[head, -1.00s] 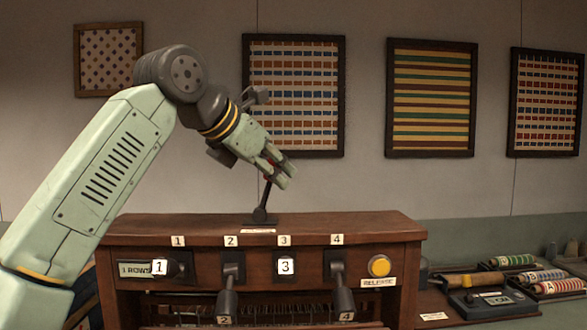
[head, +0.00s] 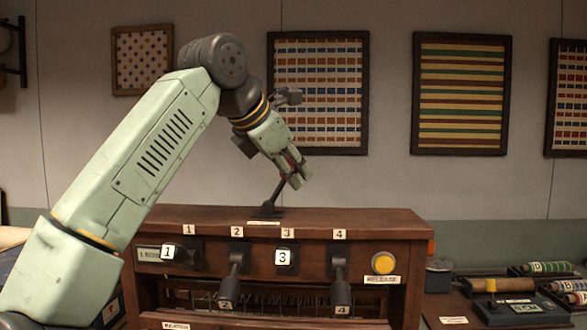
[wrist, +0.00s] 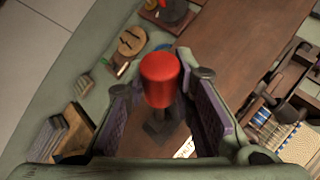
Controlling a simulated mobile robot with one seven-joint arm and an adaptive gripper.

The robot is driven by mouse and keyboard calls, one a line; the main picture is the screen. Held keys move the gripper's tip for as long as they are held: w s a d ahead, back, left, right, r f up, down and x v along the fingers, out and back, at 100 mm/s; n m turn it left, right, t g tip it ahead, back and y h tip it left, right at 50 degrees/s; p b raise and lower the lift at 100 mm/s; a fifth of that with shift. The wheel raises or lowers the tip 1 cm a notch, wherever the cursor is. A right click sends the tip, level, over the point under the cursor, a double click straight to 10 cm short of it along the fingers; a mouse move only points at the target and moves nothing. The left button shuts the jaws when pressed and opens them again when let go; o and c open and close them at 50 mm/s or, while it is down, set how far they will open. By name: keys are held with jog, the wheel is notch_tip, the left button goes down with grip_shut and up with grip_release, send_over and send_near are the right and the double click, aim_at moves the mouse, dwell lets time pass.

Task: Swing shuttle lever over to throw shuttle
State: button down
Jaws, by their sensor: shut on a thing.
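The shuttle lever (head: 275,194) is a thin dark rod on a dark base on top of the wooden loom cabinet (head: 350,220). In the head view it leans to the right, and its top is between my fingers. My gripper (head: 296,176) is shut on the lever near its top. In the wrist view the lever's red knob (wrist: 159,80) sits between the two finger pads, with the dark base below it. In the head view the knob is mostly hidden by the fingers.
The cabinet front has numbered levers 1 to 4, with levers 2 (head: 232,277) and 4 (head: 340,280) hanging down. A yellow release button (head: 383,263) is at the right. Spools (head: 548,267) and a small box (head: 506,309) lie on the right bench. Framed textiles hang behind.

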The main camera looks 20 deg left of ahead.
jog(key=shift+r, duration=0.1)
jog(key=c, duration=1.3)
grip_release()
jog(key=shift+d, duration=0.1)
